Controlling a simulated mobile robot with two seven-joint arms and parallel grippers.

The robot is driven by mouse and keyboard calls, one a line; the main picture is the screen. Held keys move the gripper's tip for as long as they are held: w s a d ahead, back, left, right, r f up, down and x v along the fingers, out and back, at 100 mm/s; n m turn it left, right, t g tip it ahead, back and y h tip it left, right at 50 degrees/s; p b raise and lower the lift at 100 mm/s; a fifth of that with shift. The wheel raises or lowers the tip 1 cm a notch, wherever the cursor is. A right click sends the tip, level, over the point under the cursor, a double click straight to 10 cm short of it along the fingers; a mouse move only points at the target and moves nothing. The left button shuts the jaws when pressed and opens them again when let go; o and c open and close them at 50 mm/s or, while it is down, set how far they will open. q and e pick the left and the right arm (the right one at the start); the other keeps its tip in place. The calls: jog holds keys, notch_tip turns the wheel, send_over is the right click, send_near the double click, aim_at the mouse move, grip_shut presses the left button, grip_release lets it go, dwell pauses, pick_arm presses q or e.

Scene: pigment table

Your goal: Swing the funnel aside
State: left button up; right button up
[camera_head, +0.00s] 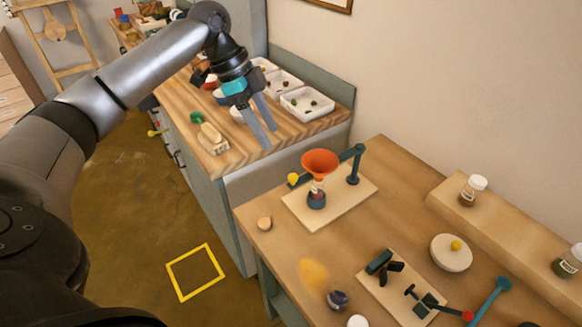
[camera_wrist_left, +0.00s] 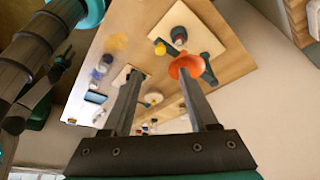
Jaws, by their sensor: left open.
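The orange funnel (camera_head: 320,163) sits above a small dark jar (camera_head: 317,199) on a pale board (camera_head: 345,205). A teal swing arm (camera_head: 347,158) joins it to a teal post (camera_head: 354,178) on its right. A yellow knob (camera_head: 292,179) shows at the funnel's left. My left gripper (camera_head: 271,137) is open and empty, above and to the left of the funnel, apart from it. In the left wrist view the funnel (camera_wrist_left: 185,66) appears beside the right finger of the left gripper (camera_wrist_left: 162,76). My right gripper is not identifiable in either view.
On the near table are a round pale dish (camera_head: 451,255), a board with black pieces (camera_head: 385,290) and a raised shelf with jars (camera_head: 474,188). The back counter holds white trays (camera_head: 307,104) and a green-handled brush (camera_head: 211,136).

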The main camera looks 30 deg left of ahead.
aim_at(292, 176)
pick_arm(q)
jog(key=x, duration=1.1)
jog(key=shift+w+d+f+b, duration=0.15)
jog(key=shift+d+f+b, duration=0.1)
jog(key=shift+f+b, duration=0.1)
grip_shut()
dwell(0.8)
